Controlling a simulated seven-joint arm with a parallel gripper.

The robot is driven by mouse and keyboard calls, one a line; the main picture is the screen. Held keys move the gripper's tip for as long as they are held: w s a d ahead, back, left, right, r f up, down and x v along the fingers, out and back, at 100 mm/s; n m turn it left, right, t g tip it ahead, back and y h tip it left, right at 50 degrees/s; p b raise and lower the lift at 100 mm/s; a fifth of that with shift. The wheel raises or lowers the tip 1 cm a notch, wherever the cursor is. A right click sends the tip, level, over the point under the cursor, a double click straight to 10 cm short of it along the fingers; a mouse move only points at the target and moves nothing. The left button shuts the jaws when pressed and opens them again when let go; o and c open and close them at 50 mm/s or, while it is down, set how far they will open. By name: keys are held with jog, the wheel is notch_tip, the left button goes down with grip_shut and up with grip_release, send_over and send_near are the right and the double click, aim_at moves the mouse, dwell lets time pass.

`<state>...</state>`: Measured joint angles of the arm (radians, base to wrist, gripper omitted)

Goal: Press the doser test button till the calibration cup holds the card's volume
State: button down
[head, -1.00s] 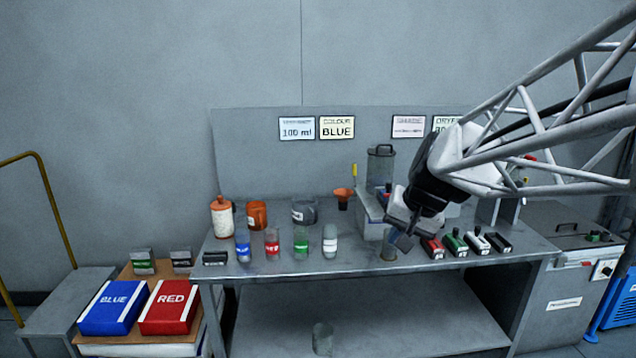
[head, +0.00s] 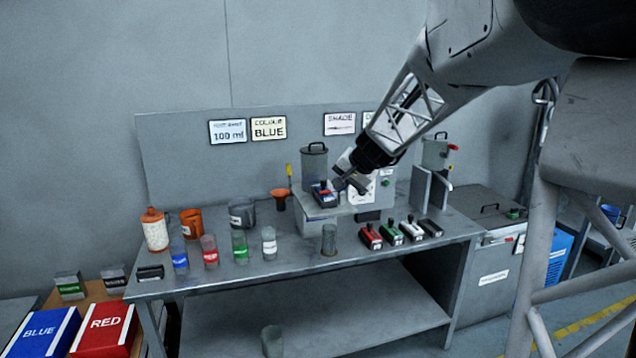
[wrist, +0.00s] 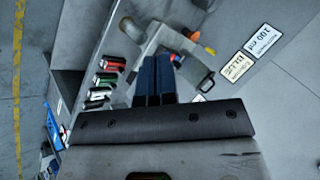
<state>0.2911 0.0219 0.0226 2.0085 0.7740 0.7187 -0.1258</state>
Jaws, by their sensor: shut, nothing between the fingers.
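The doser (head: 345,208) is a grey box on the bench with a lidded canister (head: 314,165) and a blue cartridge (head: 322,196) at its front. My gripper (head: 344,184) is shut and empty, close beside the blue cartridge; I cannot tell whether it touches. In the wrist view its two dark blue fingers (wrist: 153,78) are together. I cannot make out the test button for certain. The calibration cup (head: 329,240), a clear cylinder, stands upright below the doser's front; its liquid level cannot be read. The card (head: 228,131) on the back panel reads 100 ml.
A second card (head: 268,128) reads BLUE. Several labelled bottles (head: 239,245) stand on the left of the bench (head: 290,272). Several coloured cartridges (head: 390,235) lie at right. An orange funnel (head: 279,197) is left of the doser. The front edge is mostly clear.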

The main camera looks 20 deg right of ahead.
jog(key=w+d+f+m+t+h, duration=0.1)
jog(key=w+d+f+m, duration=0.2)
jog(key=w+d, duration=0.6)
jog(key=w+d+f+m+t+h, duration=0.1)
jog(key=w+d+f, duration=0.6)
jog(key=d, duration=1)
jog(key=w+d+f+m+t+h, duration=0.1)
jog(key=w+d+f+m+t, duration=0.2)
jog(key=w+d, duration=0.9)
notch_tip(320, 180, down, 3)
jog(key=d+m, duration=0.2)
jog(key=m, duration=0.1)
jog(key=shift+h, duration=0.3)
jog(key=shift+w, duration=0.15)
send_near(388, 184)
jog(key=shift+w+f, duration=1.25)
jog(key=shift+f, duration=0.7)
jog(key=shift+w+a+r, duration=0.1)
jog(key=shift+w+a, duration=0.05)
jog(key=shift+w, duration=1.6)
jog(key=shift+w, duration=0.1)
